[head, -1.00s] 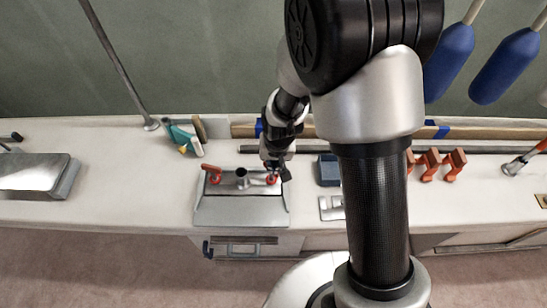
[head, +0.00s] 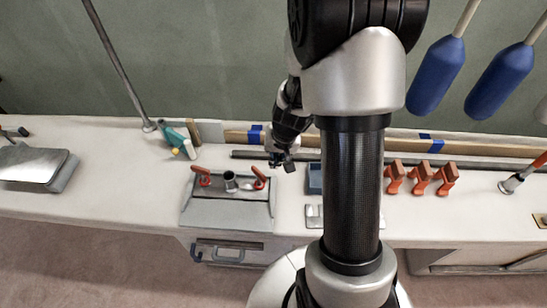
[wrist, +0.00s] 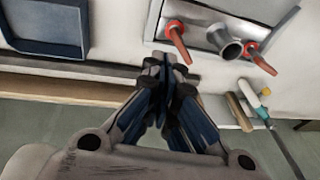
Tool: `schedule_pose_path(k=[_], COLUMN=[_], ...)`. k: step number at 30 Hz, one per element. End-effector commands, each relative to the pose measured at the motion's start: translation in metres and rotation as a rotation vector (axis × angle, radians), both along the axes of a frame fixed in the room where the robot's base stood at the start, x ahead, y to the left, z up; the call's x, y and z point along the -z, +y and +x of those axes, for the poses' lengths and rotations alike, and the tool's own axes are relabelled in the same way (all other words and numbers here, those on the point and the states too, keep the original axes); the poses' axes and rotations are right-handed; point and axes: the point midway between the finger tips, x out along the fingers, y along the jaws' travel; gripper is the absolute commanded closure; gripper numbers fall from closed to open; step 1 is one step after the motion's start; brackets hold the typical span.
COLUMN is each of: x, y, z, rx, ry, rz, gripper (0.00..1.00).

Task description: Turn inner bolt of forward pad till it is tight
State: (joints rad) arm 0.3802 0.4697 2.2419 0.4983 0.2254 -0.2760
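A grey metal pad (head: 228,213) sits on the white bench in the head view, with a short upright tube (head: 231,182) between two red-handled bolts. The left bolt (head: 202,177) and right bolt (head: 260,178) have their handles tilted. The wrist view shows the nearer bolt (wrist: 178,40), the tube (wrist: 225,48) and the farther bolt (wrist: 258,58). My gripper (head: 279,162) is just right of and behind the right bolt, apart from it. In the wrist view its fingers (wrist: 166,62) are together and empty. I cannot tell how tight either bolt is.
A blue tray (wrist: 42,25) lies right of the pad in the head view, near several orange clamps (head: 421,178). A second metal plate (head: 35,167) lies far left. A long dark bar (head: 250,155) runs behind the pad.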

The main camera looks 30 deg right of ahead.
Motion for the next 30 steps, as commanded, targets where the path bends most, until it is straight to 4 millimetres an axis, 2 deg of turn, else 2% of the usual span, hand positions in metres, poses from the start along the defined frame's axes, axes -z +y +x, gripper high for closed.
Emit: schedule_pose_path(k=[1, 18, 23, 30], x=[0.009, 0.074, 0.081, 0.081], y=[0.000, 0.002, 0.002, 0.002], z=[0.001, 0.018, 0.021, 0.021], rx=[-0.001, 0.000, -0.001, -0.001], ry=[0.001, 0.000, 0.000, 0.000], rz=[0.000, 0.000, 0.000, 0.000], gripper=[1.00, 1.00, 1.00, 1.00])
